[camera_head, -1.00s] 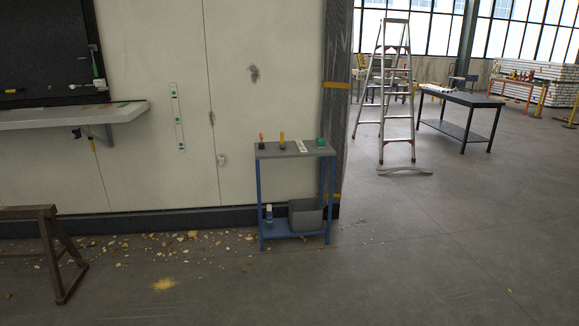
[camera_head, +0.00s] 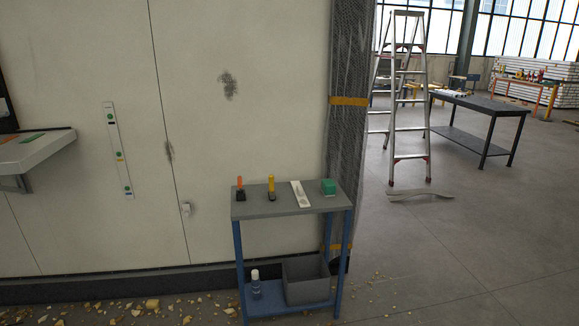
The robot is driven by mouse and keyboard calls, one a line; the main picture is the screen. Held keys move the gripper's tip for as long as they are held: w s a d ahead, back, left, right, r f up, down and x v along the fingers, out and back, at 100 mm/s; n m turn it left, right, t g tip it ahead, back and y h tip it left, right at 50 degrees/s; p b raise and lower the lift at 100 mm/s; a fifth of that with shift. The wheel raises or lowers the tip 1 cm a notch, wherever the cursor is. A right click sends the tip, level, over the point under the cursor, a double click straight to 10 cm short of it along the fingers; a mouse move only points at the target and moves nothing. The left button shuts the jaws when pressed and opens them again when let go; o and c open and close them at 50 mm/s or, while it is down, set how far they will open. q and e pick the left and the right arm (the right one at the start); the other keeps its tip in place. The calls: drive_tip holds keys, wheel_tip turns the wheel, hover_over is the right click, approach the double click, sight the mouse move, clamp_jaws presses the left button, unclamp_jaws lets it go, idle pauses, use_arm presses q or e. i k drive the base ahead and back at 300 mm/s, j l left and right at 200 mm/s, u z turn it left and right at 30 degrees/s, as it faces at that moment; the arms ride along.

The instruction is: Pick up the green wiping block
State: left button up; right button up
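The green wiping block (camera_head: 328,187) sits on the right end of the grey top of a small blue-legged stand (camera_head: 262,209). It is a small green block with a greyish lower part. Nothing touches it. A white strip-like item (camera_head: 300,194) lies just left of it. Neither of my grippers shows in the head view.
An orange-handled tool (camera_head: 240,189) and a yellow-handled tool (camera_head: 271,188) stand on the same top. A grey bin (camera_head: 306,279) and a bottle (camera_head: 255,283) are on the lower shelf. Debris (camera_head: 150,304) litters the floor by the wall. A stepladder (camera_head: 409,110) stands behind, right.

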sight(328, 187)
drive_tip(key=i+z, duration=0.15)
drive_tip(key=i, duration=0.5)
drive_tip(key=i+j+z, duration=0.15)
drive_tip(key=i, duration=0.45)
drive_tip(key=i+j+z, duration=0.15)
drive_tip(key=i+z, duration=0.2)
drive_tip(key=i+j+z, duration=0.85)
drive_tip(key=i+j, duration=0.1)
drive_tip(key=j, duration=0.05)
